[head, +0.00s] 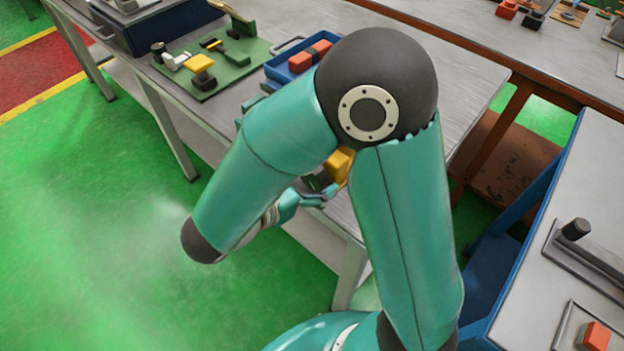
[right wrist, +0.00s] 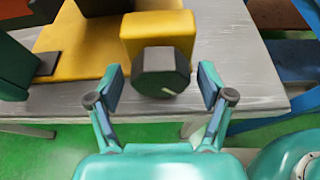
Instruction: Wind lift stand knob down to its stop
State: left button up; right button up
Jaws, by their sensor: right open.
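The lift stand's dark faceted knob (right wrist: 162,72) is at the centre of the right wrist view, in front of a yellow block (right wrist: 158,32) on a yellow base (right wrist: 80,52). My right gripper (right wrist: 160,84) is open, with one finger on each side of the knob and a visible gap at both. In the head view the yellow block (head: 340,164) and the dark knob (head: 319,181) show in part beneath my right arm, with the right gripper (head: 308,196) beside them. My arm hides most of the stand. My left gripper is not in view.
On the grey table (head: 237,122) stand a green board (head: 232,68) with small fixtures and a blue tray (head: 283,72) with orange-red blocks (head: 310,56). A second workbench (head: 560,215) is at the right. Open green floor (head: 90,230) lies at the left.

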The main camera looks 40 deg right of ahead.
jog(key=c, duration=1)
jog(key=shift+a, duration=0.1)
jog(key=shift+c, duration=0.8)
jog(key=shift+r+n+p, duration=0.2)
jog(key=shift+n+p, duration=0.1)
jog(key=shift+p, duration=0.45)
jog(key=n+g+p, duration=0.2)
jog(key=p, duration=0.3)
jog(key=shift+r+n, duration=0.1)
jog(key=shift+n, duration=0.2)
jog(key=shift+f+n+g+h+p, duration=0.2)
jog(key=shift+n+g+h+p, duration=0.35)
jog(key=shift+p, duration=0.7)
jog(key=shift+w+n, duration=0.1)
jog(key=shift+n, duration=0.15)
